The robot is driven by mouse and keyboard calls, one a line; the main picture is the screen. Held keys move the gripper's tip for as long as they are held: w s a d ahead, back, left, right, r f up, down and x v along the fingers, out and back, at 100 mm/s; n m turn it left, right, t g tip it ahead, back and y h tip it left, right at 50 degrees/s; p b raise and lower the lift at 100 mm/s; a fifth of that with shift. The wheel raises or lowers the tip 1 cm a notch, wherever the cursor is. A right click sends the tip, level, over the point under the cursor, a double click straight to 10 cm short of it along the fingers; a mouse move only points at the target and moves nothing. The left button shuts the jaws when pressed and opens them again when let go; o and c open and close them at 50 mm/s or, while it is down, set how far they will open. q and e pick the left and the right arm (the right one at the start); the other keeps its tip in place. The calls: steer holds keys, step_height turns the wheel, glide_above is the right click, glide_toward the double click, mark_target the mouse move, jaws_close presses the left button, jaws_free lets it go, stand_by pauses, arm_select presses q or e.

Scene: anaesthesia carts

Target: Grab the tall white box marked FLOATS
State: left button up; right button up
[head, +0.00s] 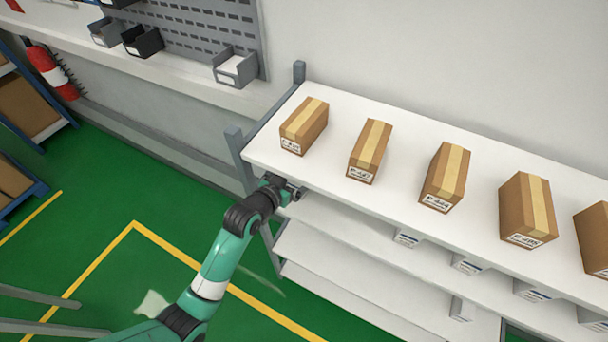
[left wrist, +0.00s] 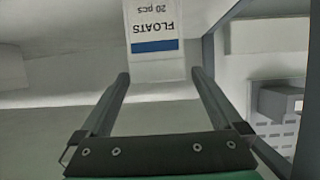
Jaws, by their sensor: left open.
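The white box marked FLOATS (left wrist: 153,62) shows in the left wrist view at the top centre, its print upside down, with "20 pcs" and a blue band. Its upper part is cut off by the frame edge. My left gripper (left wrist: 160,76) is open, with one fingertip to each side of the box's near end; I cannot tell whether they touch it. In the head view my left gripper (head: 292,190) is at the left end of the shelf unit, by the top shelf's front edge, and the FLOATS box is hidden there. My right gripper is not in view.
Several brown cartons (head: 441,180) stand on the top shelf (head: 330,160). White labelled boxes (head: 467,265) stand on the shelf below. Grey shelf posts (head: 238,150) rise close to my left gripper. The green floor is open at the left.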

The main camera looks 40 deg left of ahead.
arm_select(q)
steer(key=x, duration=0.4)
steer(key=shift+w, duration=0.3)
steer(key=shift+c, duration=0.2)
steer(key=c, duration=1.5)
steer(key=shift+c, duration=0.2)
steer(key=shift+r, duration=0.1)
